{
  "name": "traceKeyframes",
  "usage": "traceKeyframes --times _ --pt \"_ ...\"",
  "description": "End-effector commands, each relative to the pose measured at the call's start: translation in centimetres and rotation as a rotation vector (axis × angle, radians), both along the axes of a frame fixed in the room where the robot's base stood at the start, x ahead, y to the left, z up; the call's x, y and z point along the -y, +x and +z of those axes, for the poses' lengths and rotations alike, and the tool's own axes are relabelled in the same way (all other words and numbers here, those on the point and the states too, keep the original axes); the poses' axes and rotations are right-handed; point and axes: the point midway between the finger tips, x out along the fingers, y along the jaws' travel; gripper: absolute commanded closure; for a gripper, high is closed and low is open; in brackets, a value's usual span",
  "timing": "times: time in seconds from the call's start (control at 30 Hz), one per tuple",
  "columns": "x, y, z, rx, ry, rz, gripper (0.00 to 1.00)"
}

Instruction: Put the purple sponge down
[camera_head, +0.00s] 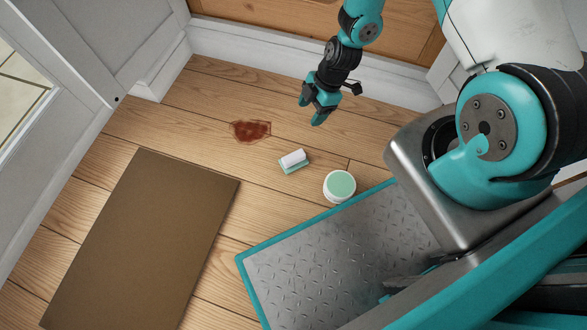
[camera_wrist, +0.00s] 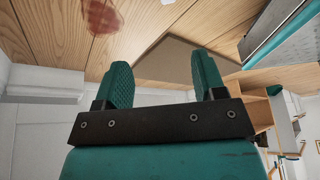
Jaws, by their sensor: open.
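No purple sponge shows in either view. A small block with a white top and a green lower layer (camera_head: 294,160), which looks like a sponge, lies on the wooden floor in the head view. My gripper (camera_head: 311,112) is above the floor, up and to the right of that block in the picture and apart from it. In the wrist view my gripper (camera_wrist: 162,64) has its two teal fingers spread, with nothing between them.
A dark red stain (camera_head: 251,131) marks the floor left of the block; it also shows in the wrist view (camera_wrist: 100,16). A round white tub with a green top (camera_head: 339,184) stands right of the block. A brown mat (camera_head: 140,240) lies at lower left. White walls and doors border the floor.

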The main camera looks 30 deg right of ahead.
Motion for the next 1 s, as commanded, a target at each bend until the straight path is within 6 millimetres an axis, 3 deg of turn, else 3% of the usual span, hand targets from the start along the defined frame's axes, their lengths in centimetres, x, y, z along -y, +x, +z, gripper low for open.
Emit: traceKeyframes --times 0.03,0.23,0.6,0.73,1.0 --pt "0.2 -0.5 -2.6 0.004 0.000 0.015 0.36" --pt "0.1 -1.1 -5.8 0.016 -0.001 0.046 0.36" --pt "-3.0 -1.3 -13.5 0.016 -0.002 0.047 0.36" --pt "-3.8 -1.3 -15.0 0.016 -0.002 0.046 0.36" --pt "-4.4 -1.3 -16.1 0.017 -0.002 0.045 0.36"
